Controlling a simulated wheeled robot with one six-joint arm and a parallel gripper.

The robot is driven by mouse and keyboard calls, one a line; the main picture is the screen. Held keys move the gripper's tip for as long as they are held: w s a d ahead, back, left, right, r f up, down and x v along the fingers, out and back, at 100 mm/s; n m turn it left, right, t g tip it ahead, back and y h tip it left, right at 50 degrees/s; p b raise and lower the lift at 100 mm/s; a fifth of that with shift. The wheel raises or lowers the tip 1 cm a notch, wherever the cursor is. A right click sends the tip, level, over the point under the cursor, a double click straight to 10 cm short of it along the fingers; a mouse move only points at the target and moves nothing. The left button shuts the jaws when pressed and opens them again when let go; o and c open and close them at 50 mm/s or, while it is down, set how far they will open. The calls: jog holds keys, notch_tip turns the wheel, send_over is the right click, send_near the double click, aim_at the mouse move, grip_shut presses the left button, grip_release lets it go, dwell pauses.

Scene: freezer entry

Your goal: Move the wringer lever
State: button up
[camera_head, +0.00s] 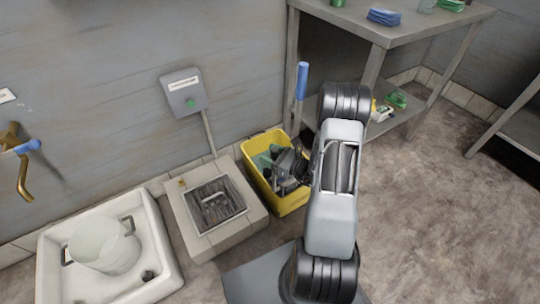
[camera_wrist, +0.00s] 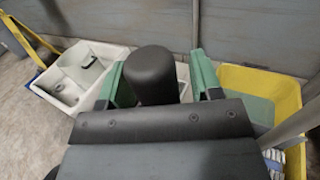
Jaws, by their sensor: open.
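The wringer lever (camera_head: 302,82) stands upright with a blue grip, beside the back right of the yellow bucket (camera_head: 291,206). Its lower part is hidden behind my arm and gripper. My gripper (camera_head: 277,163) is over the bucket, below and left of the blue grip, and apart from that grip. In the wrist view my gripper (camera_wrist: 158,78) shows two green-padded fingers spread apart, with a dark rounded part between them that I cannot identify. The yellow bucket (camera_wrist: 287,86) is at the right there. The blue grip cannot be made out in the wrist view.
A floor drain with a grate (camera_head: 214,203) lies left of the bucket, and a white basin (camera_head: 165,282) holding a pail (camera_head: 103,248) is further left. A metal table (camera_head: 385,33) stands behind on the right. A wall box (camera_head: 184,92) hangs behind. Floor at right is clear.

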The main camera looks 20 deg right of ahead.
jog(key=shift+c, duration=0.3)
grip_shut()
dwell(0.3)
